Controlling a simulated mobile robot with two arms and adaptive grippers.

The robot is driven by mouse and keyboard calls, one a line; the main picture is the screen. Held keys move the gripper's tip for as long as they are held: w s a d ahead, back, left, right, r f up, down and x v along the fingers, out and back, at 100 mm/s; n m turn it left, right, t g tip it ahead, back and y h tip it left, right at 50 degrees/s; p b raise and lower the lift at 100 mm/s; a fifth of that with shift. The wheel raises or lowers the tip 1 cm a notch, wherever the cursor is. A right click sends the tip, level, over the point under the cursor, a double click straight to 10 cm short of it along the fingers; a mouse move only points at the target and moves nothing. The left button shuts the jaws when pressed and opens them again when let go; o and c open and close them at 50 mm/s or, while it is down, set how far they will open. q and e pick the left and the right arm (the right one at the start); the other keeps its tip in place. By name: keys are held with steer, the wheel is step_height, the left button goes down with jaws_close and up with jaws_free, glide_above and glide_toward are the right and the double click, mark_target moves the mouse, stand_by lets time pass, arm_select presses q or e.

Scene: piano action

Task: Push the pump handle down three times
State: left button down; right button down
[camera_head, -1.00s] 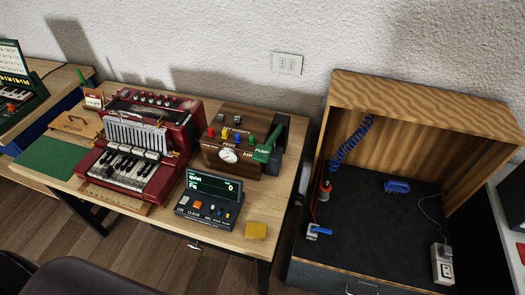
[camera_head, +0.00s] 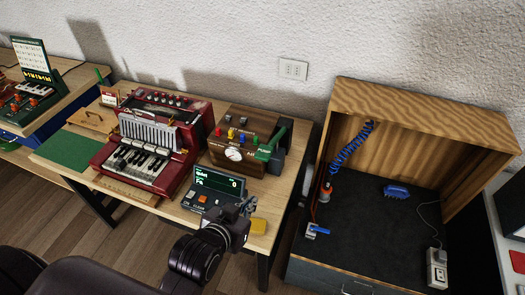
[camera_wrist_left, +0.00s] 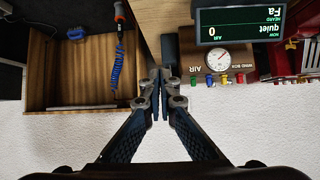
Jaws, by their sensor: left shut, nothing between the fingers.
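The green pump handle (camera_head: 268,150) sticks out at the right side of the brown wind box (camera_head: 219,153) on the wooden table. It is tilted, with its upper end toward the back. My left gripper (camera_head: 247,204) is in front of the box, beside the small display unit (camera_head: 218,181) and apart from the handle. Its fingers are shut and empty; they also show in the left wrist view (camera_wrist_left: 160,76). In that upside-down view I cannot make out the handle. The display reads AIR 0. My right gripper is not in view.
A red accordion-like instrument (camera_head: 150,150) stands left of the box. An open wooden cabinet (camera_head: 345,92) stands to the right. A green mat (camera_head: 66,150) lies at the left.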

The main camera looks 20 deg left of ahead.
arm_select(q)
step_height(320, 180, up, 13)
steer(key=w+a+t, duration=0.1)
steer(key=w+t, duration=0.1)
steer(key=t, duration=0.1)
steer(key=shift+w+r+n+t, duration=0.15)
steer(key=shift+w+n+t, duration=0.15)
steer(key=shift+n+t, duration=0.1)
steer(key=shift+w, duration=0.15)
steer(key=p, duration=0.3)
glide_above(262, 157)
steer(key=shift+s+f, duration=0.2)
steer(key=shift+f, duration=0.85)
steer(key=shift+w+f+p, duration=0.25)
steer(key=shift+f+p, duration=0.2)
steer(key=shift+f, duration=1.8)
steer(key=shift+f, duration=0.1)
